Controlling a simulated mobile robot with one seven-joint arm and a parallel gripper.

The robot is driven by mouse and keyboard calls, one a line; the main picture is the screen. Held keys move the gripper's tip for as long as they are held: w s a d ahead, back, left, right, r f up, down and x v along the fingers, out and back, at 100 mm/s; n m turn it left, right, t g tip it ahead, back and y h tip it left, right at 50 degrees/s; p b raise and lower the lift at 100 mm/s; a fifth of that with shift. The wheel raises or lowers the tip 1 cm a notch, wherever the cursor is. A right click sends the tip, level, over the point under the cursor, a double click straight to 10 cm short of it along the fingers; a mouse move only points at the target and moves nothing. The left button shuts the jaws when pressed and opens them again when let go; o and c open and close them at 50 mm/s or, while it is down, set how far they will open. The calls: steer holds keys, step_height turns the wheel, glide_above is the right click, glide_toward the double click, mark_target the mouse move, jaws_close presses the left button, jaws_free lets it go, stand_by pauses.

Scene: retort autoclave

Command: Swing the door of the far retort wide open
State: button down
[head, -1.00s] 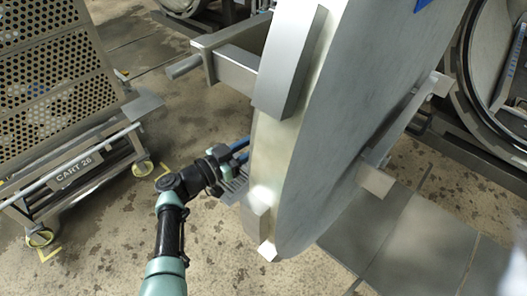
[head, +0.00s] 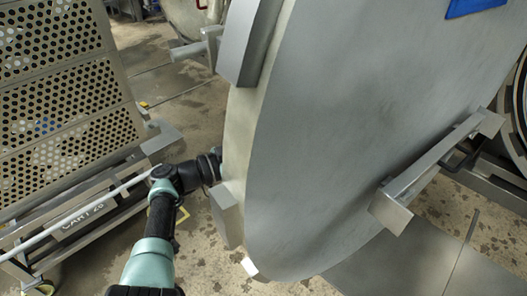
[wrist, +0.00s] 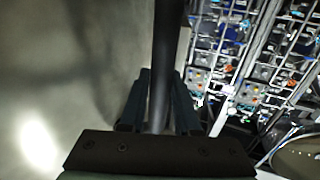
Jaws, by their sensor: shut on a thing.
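The large round grey retort door (head: 340,150) stands swung out and fills the middle of the head view, its flat face towards me. A bracketed bar (head: 440,165) is on that face. My arm reaches the door's left edge, and the fingers are hidden behind the rim there. In the wrist view, my gripper (wrist: 158,95) is shut on a dark upright handle bar (wrist: 167,40), one finger on each side. The door's pale surface (wrist: 70,80) is close on the left of that view.
A perforated cart (head: 60,100) marked CART 26 stands close on the left of my arm. A round retort opening (head: 521,100) shows at the right edge. Some wet floor (head: 180,85) is clear between cart and door.

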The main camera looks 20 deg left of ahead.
steer(key=shift+w+d+r, duration=0.2)
steer(key=shift+d, duration=0.1)
steer(key=c, duration=0.6)
jaws_free()
steer(key=shift+f, duration=0.1)
steer(key=shift+a, duration=0.1)
steer(key=shift+s+a, duration=0.2)
steer(key=p+v, duration=0.1)
steer(key=v, duration=1.1)
steer(key=shift+s+a, duration=0.1)
steer(key=shift+a, duration=0.1)
